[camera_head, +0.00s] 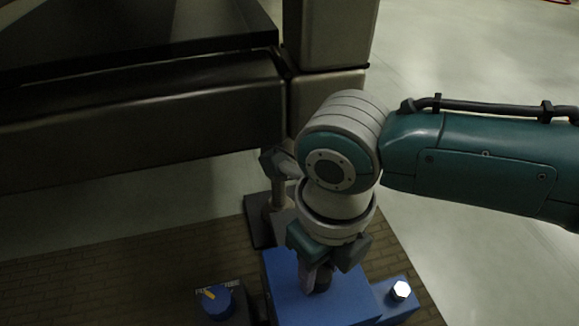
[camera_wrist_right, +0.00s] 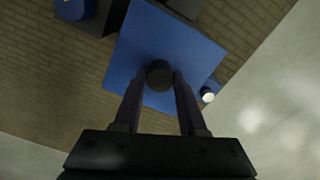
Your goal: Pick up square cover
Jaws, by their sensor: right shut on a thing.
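The square cover (camera_head: 345,297) is a blue square plate with a dark round knob (camera_head: 322,283) on its top. In the right wrist view the cover (camera_wrist_right: 170,42) lies beneath my fingers, and the knob (camera_wrist_right: 159,74) sits between the fingertips. My right gripper (camera_head: 318,280) points down from above and is shut on the knob; it also shows in the right wrist view (camera_wrist_right: 160,78). I cannot tell whether the cover is lifted. My left gripper is not in view.
A blue dial with a yellow mark (camera_head: 217,301) stands left of the cover. A bright bolt head (camera_head: 400,290) is on a blue block at the right. A brick-patterned surface (camera_head: 130,275) lies around them. A large dark metal structure (camera_head: 140,115) stands behind.

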